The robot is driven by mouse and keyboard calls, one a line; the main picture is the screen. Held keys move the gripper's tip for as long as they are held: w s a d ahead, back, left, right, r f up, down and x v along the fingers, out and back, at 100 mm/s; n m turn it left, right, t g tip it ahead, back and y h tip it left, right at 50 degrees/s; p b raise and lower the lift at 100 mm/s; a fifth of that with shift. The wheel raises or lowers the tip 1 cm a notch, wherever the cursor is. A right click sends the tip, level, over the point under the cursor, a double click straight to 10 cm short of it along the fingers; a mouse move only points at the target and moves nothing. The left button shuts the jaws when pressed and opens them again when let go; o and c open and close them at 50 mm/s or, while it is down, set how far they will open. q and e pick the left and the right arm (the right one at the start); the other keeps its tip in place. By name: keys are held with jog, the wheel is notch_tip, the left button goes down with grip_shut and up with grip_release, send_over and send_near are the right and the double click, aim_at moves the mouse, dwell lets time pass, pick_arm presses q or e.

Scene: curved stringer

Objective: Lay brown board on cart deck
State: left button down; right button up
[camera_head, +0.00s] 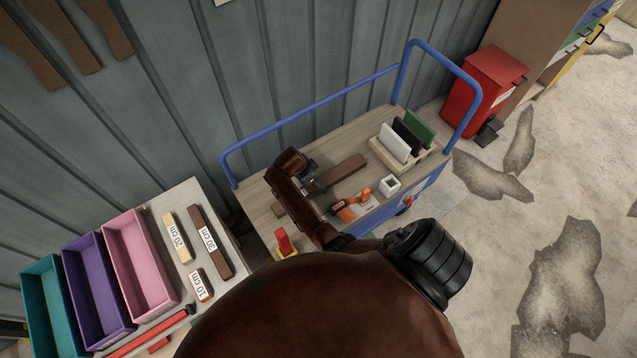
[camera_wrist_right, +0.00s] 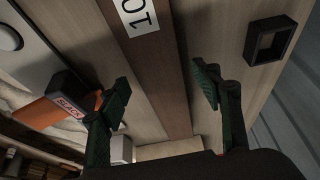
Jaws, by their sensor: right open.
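A brown board (camera_head: 345,170) lies flat on the wooden cart deck (camera_head: 350,135), partly hidden under my right gripper and forearm. The right wrist view shows the brown board (camera_wrist_right: 152,65) with a white label whose visible part reads "10". My right gripper (camera_head: 312,183) is above the board. In the right wrist view my right gripper (camera_wrist_right: 158,98) is open, with one finger on each side of the board and visible space between. Contact with the board cannot be seen. My left gripper is not in view.
A white square holder (camera_head: 389,183), an orange tool (camera_head: 345,210) and a rack with white, black and green panels (camera_head: 400,140) stand on the deck. A black square frame (camera_wrist_right: 270,40) is beside the board. A table at left holds bins (camera_head: 137,265) and labelled blocks.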

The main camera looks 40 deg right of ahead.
jog(key=p+v, duration=0.1)
jog(key=v, duration=0.9)
jog(key=shift+r, duration=0.25)
jog(key=shift+s, duration=0.1)
